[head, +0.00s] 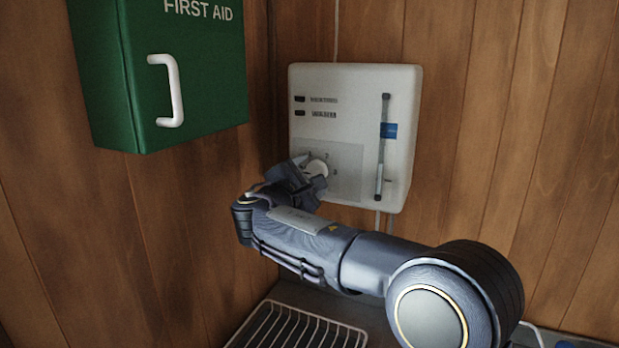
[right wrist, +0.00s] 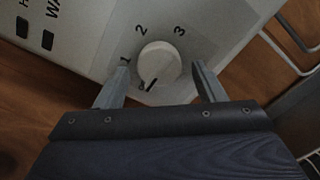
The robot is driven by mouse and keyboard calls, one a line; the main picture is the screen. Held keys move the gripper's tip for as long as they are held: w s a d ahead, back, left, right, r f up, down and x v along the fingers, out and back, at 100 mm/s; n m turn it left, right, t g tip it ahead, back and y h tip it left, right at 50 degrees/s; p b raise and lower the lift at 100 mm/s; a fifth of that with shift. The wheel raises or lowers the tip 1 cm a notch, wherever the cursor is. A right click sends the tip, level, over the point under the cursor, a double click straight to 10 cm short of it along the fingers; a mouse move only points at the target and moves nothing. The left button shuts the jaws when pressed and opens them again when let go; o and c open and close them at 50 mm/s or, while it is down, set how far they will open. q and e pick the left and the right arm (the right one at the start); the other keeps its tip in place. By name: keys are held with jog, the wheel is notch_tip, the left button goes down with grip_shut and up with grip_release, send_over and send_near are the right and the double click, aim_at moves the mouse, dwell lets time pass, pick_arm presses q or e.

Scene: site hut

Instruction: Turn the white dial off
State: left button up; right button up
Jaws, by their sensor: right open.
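The white dial (head: 317,167) is on the lower left of a white wall box (head: 345,82). In the right wrist view the dial (right wrist: 161,62) is round, with the numbers 1, 2 and 3 around it. Its dark pointer line is at its lower-left edge, below the 1, near a small mark that I cannot read clearly. My right gripper (head: 308,178) is at the dial and partly hides it. In the right wrist view the right gripper (right wrist: 159,72) is open, with one finger on each side of the dial and gaps between. My left gripper is not in view.
The box also has two dark indicator windows and a vertical slider with a blue tab (head: 388,131). A green first aid cabinet (head: 190,75) with a white handle hangs at the upper left. A wire rack (head: 290,328) lies on the counter below.

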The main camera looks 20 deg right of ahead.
jog(key=b+v, duration=0.2)
jog(key=v, duration=0.5)
jog(key=shift+s+a, duration=0.2)
jog(key=shift+a, duration=0.05)
